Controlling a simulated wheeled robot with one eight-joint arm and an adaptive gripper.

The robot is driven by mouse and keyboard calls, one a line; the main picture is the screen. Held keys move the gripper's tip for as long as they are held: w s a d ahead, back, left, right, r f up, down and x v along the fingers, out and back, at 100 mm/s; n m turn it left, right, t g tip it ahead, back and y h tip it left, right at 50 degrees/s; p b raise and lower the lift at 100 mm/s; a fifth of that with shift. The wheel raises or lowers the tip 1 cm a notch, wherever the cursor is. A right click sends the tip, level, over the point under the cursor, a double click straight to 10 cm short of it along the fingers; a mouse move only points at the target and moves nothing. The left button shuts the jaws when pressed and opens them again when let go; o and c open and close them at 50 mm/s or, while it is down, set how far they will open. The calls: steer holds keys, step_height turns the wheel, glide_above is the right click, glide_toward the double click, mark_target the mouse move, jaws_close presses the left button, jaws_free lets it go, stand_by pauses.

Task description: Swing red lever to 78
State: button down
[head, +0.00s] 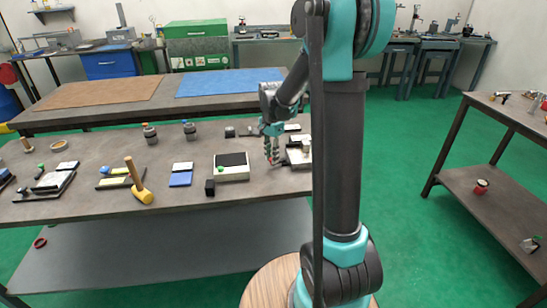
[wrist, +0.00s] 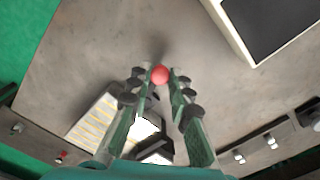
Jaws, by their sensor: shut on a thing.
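My gripper (head: 272,160) points down at the right part of the near workbench, beside the pale indexing chuck device (head: 299,158). In the wrist view, the red round knob of the lever (wrist: 160,74) sits between my two fingertips (wrist: 161,80), and the fingers are shut on it. The rest of the lever is hidden. A pale plate with yellowish stripes (wrist: 92,121) shows beside and behind the left finger, partly covered by it. No scale numbers can be read, so the lever's angle cannot be told.
A dark-topped pale box (head: 231,166) stands left of my gripper; it also shows in the wrist view (wrist: 265,25).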

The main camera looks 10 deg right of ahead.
steer(key=shift+w+a+m, duration=0.15)
steer(key=shift+w+m, duration=0.4)
steer(key=shift+m, duration=0.5)
steer(key=shift+w+a+m, duration=0.15)
steer(key=shift+w+m, duration=0.4)
steer(key=shift+m, duration=0.5)
steer(key=c, duration=1.4)
jaws_free()
steer(key=shift+o, duration=0.2)
steer(key=shift+r, duration=0.15)
step_height(320, 180, up, 12)
